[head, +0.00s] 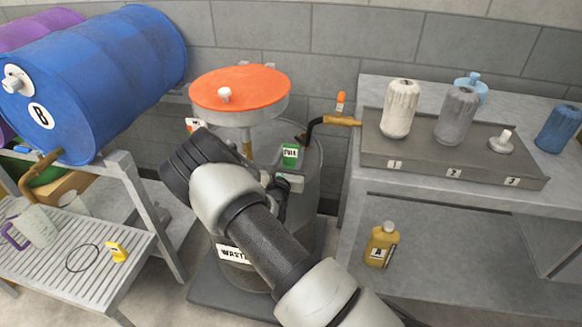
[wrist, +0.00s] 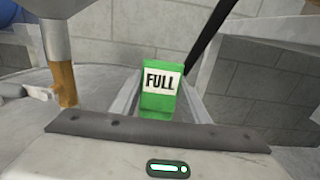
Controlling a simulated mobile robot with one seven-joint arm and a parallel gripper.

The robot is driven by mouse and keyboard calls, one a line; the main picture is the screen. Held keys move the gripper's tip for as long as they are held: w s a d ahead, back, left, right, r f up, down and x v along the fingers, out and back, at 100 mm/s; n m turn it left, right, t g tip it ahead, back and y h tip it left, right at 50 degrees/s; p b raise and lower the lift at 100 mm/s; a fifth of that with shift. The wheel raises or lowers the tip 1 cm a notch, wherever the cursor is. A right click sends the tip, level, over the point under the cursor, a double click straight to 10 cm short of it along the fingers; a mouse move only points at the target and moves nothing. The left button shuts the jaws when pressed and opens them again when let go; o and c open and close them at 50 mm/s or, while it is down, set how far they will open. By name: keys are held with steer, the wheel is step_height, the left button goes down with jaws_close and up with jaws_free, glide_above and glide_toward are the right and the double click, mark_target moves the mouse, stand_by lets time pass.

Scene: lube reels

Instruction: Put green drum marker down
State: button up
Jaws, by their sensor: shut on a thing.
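The green drum marker (head: 290,155) carries a white label reading FULL. It stands upright between the fingers of my gripper (head: 287,172), which is shut on it. In the wrist view the marker (wrist: 160,92) shows in the middle, its label facing the camera. My gripper is over the near right part of the grey waste drum (head: 305,200), below the level of the raised orange lid (head: 245,88). I cannot tell whether the marker touches the drum top. My arm hides much of the drum and part of its WASTE label (head: 234,254).
A blue drum (head: 100,80) lies on a rack at left, above a slatted shelf with a jug (head: 38,228) and yellow tag (head: 116,252). At right, a bench tray (head: 445,160) holds wrapped filters.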

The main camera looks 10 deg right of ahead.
mark_target(290, 164)
steer(key=shift+f+b, duration=0.55)
steer(key=shift+f, duration=1.3)
steer(key=shift+f, duration=0.2)
steer(key=o, duration=1)
steer(key=shift+r, duration=0.2)
steer(key=p+v, duration=0.2)
steer(key=v, duration=1)
steer(key=shift+f, duration=0.1)
